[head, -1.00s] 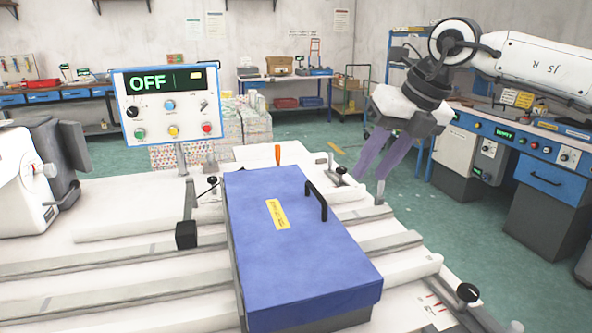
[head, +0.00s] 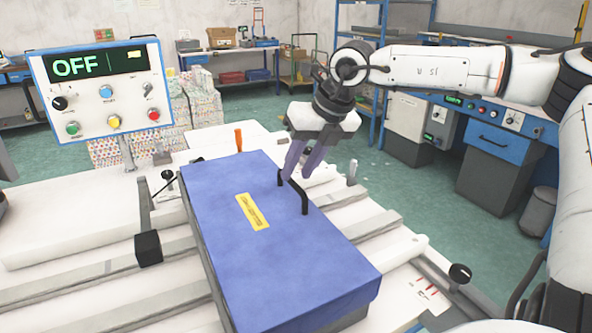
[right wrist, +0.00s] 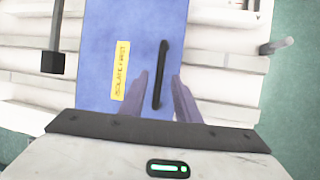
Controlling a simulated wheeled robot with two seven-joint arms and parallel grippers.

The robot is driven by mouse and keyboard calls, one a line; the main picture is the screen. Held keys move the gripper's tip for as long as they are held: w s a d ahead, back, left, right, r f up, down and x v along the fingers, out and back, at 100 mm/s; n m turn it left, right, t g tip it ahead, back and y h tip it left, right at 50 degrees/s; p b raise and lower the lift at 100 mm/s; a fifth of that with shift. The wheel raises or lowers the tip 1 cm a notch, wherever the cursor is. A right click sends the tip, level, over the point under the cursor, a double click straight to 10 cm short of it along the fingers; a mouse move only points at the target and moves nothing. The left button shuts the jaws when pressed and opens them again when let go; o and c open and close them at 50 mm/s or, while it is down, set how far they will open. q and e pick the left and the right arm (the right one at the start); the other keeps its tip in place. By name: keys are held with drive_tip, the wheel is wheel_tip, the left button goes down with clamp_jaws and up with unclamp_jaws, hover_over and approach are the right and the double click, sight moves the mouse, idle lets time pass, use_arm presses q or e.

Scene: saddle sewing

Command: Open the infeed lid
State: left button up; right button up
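The blue infeed lid (head: 270,235) lies flat and closed on its box in the head view, with a yellow label and a black bar handle (head: 304,198) near its right edge. The lid (right wrist: 100,60) and the handle (right wrist: 160,75) also show in the right wrist view. My right gripper (head: 297,172) is above the handle's far end, its purple fingers pointing down. In the right wrist view the fingers (right wrist: 160,90) are apart, with the handle in the gap between them. Whether they touch it I cannot tell. My left gripper is not in view.
A control panel (head: 105,90) reading OFF stands at the left behind the table. A black block (head: 148,248) on a rod is left of the lid. A black knob (head: 460,273) sits at the right front. White rollers and rails run beneath. Blue workbenches stand behind my right arm.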

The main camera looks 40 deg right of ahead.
drive_tip(key=shift+x, duration=0.85)
clamp_jaws()
drive_tip(key=shift+r, duration=0.2)
